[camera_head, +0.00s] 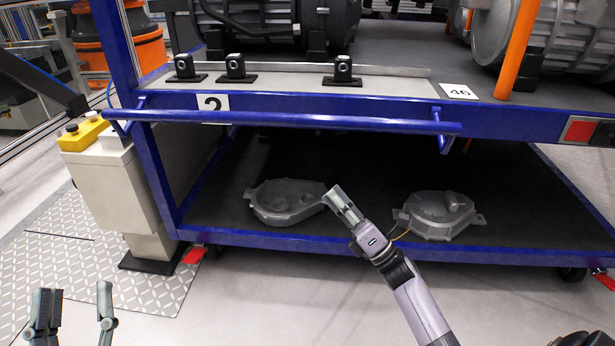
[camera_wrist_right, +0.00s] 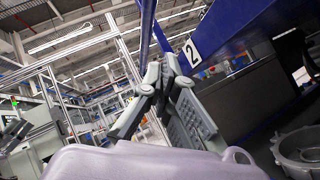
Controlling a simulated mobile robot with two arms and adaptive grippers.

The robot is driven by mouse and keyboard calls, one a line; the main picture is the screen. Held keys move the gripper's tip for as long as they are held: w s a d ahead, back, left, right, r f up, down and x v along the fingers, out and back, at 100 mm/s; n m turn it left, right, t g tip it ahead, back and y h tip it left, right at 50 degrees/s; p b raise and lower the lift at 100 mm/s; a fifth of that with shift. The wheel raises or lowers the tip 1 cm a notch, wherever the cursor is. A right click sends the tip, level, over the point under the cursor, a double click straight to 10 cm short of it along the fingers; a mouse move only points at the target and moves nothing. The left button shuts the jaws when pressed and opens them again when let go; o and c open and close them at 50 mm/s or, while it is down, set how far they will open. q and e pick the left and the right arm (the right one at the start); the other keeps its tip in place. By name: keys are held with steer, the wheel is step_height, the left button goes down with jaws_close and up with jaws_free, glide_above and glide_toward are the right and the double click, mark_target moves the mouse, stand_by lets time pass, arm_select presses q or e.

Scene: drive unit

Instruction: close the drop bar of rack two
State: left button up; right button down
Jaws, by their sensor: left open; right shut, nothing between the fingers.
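The drop bar (camera_head: 300,121) is a long blue bar that runs across the front of rack two, just in front of the shelf edge and below the "2" label (camera_head: 214,102). A short bracket joins it to the rack near each end. My right gripper (camera_head: 336,193) is shut and empty, below the bar and in front of the lower deck. In the right wrist view, the shut fingers (camera_wrist_right: 166,62) point up beside a blue bar (camera_wrist_right: 147,28); I cannot tell whether they touch it. My left gripper (camera_head: 76,290) is open and empty at the bottom left, far from the bar.
Two grey metal housings (camera_head: 286,202) (camera_head: 440,216) lie on the dark lower deck. Black clamps (camera_head: 235,69) and large motors stand on the upper shelf. A pale pedestal (camera_head: 122,200) with a yellow button box (camera_head: 83,132) stands left of the rack. The floor in front is clear.

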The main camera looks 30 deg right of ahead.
steer(key=r+n+y, duration=0.2)
steer(key=n+y, duration=0.1)
steer(key=b, duration=0.1)
glide_toward(290, 125)
steer(key=a+x, duration=0.1)
steer(key=x, duration=0.2)
arm_select(q)
steer(key=s+r+t+h, duration=0.1)
steer(key=s+r+t, duration=0.1)
steer(key=s+r, duration=0.2)
steer(key=shift+a+r+t, duration=0.2)
steer(key=shift+a+t, duration=0.1)
steer(key=shift+a, duration=0.1)
arm_select(e)
steer(key=shift+w+d+r+h, duration=0.25)
steer(key=shift+w+r+h, duration=0.15)
steer(key=shift+r, duration=0.25)
